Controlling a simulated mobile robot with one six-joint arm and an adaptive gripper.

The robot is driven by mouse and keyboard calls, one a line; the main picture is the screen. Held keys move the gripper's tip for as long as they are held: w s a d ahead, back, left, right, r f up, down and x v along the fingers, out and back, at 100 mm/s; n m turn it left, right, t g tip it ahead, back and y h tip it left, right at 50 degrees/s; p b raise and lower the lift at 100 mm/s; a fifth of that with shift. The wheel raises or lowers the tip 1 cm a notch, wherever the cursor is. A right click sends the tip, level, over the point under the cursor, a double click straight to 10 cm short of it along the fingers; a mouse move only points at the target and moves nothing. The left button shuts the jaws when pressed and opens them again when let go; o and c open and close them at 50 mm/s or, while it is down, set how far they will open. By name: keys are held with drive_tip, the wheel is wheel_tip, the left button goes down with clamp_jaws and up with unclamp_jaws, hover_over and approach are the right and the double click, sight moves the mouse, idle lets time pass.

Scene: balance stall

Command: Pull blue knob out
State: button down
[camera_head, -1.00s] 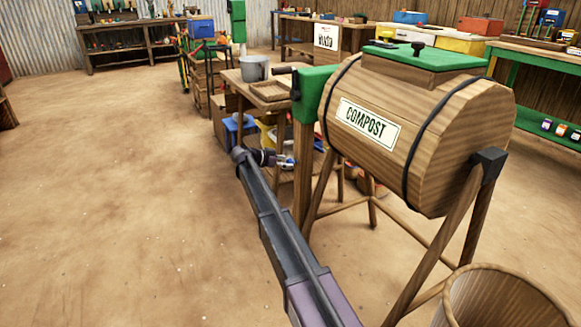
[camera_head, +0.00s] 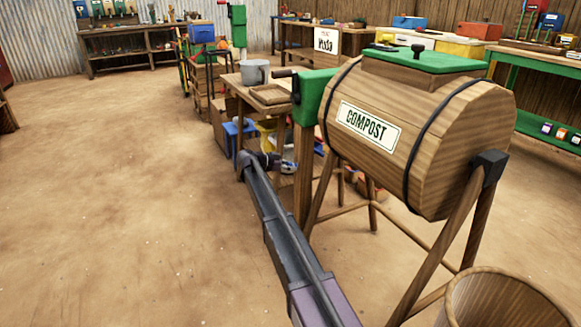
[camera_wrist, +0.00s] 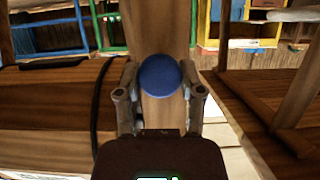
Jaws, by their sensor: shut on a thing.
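The blue knob (camera_wrist: 160,75) is round and smooth and sits between the two fingers of my gripper (camera_wrist: 160,84) in the wrist view. The fingers are shut on it from both sides. A vertical wooden post (camera_wrist: 157,25) stands directly behind the knob, and the knob's stem is hidden. In the head view my gripper (camera_head: 272,160) is small and partly hidden near the green-topped wooden post (camera_head: 303,165) beside the compost barrel. The knob cannot be made out there.
The wooden compost barrel (camera_head: 415,150) stands on slanted legs to the right of my arm. A workbench with a grey bucket (camera_head: 254,72) is behind the post. A round wooden tub (camera_head: 500,300) is at the lower right. The dirt floor (camera_head: 120,220) on the left is clear.

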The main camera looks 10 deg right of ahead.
drive_tip(key=shift+s+a, duration=0.25)
drive_tip(key=shift+a, duration=0.6)
drive_tip(key=shift+s+a, duration=0.2)
drive_tip(key=shift+a, duration=0.6)
drive_tip(key=shift+c, duration=1.2)
unclamp_jaws()
drive_tip(key=shift+a, duration=0.15)
drive_tip(key=shift+r, duration=0.1)
